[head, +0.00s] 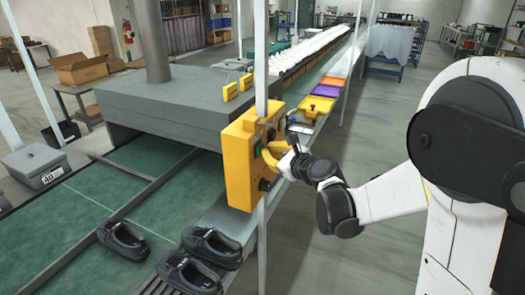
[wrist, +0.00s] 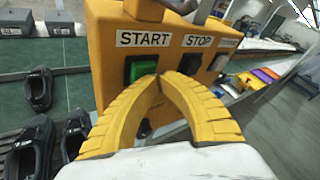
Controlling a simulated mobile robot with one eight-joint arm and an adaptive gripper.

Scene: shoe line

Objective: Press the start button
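The yellow control box (head: 238,165) is fixed to a white post, and its face fills the upper middle of the wrist view (wrist: 108,45). The green button (wrist: 140,68) sits under the START label (wrist: 144,39); the fingers cover its lower right part. A dark button (wrist: 190,64) sits under the STOP label (wrist: 198,42). My gripper (wrist: 160,78) has its yellow fingertips together with nothing between them, just in front of the box at the green button's right edge. I cannot tell whether they touch it. In the head view my gripper (head: 270,151) is at the box's right face.
Dark shoes (head: 122,238) lie on the green conveyor (head: 70,215) and on the rail beside it. The white post (head: 262,240) runs below the box. Yellow, purple and orange trays (head: 316,107) stand on the line behind. The floor (head: 370,150) to the right is open.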

